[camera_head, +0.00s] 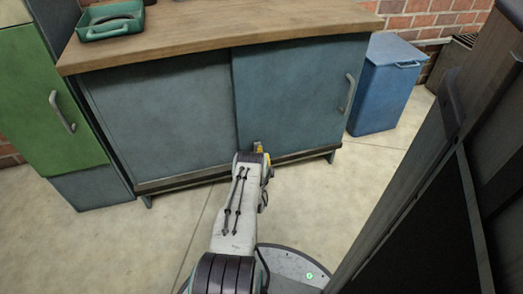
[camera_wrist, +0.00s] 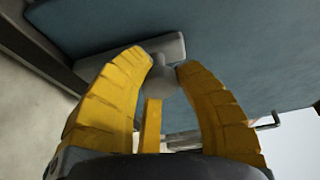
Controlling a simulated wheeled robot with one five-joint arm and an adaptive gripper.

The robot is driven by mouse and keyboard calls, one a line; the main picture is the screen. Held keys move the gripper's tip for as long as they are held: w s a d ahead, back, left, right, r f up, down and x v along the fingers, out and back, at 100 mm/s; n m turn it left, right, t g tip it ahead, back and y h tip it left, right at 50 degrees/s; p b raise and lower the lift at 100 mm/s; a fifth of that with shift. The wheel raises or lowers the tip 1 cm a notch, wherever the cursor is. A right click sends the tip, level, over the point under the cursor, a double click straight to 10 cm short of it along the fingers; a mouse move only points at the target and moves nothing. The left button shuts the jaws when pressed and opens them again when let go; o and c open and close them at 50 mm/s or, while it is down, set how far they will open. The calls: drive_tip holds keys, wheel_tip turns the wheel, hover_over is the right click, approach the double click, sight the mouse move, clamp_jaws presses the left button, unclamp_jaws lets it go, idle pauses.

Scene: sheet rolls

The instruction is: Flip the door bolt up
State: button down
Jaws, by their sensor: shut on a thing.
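The door bolt (camera_wrist: 162,80) is a small grey knob on a light grey plate (camera_wrist: 172,46) on the blue-grey sliding door. My gripper (camera_wrist: 165,71) has two yellow fingers, one on each side of the knob, and is shut on it. In the head view my gripper (camera_head: 260,149) is at the lower front of the cabinet, near the left edge of the right door (camera_head: 297,90). There the bolt is hidden by my gripper. The bolt's exact turn is hard to tell.
The cabinet has a wooden top (camera_head: 215,30) with a green tray (camera_head: 110,24) on it. A green cabinet (camera_head: 45,100) stands at left, a blue bin (camera_head: 382,85) at right. A dark upright panel (camera_head: 420,225) is close on the right. Floor at left is clear.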

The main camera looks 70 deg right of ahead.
drive_tip(key=shift+s+d+r, duration=0.1)
drive_tip(key=shift+s+r, duration=0.05)
drive_tip(key=shift+r, duration=0.05)
drive_tip(key=c, duration=1.2)
unclamp_jaws()
drive_tip(key=shift+s, duration=0.1)
drive_tip(key=o, duration=0.3)
drive_tip(key=shift+o, duration=0.2)
drive_tip(key=v, duration=1.2)
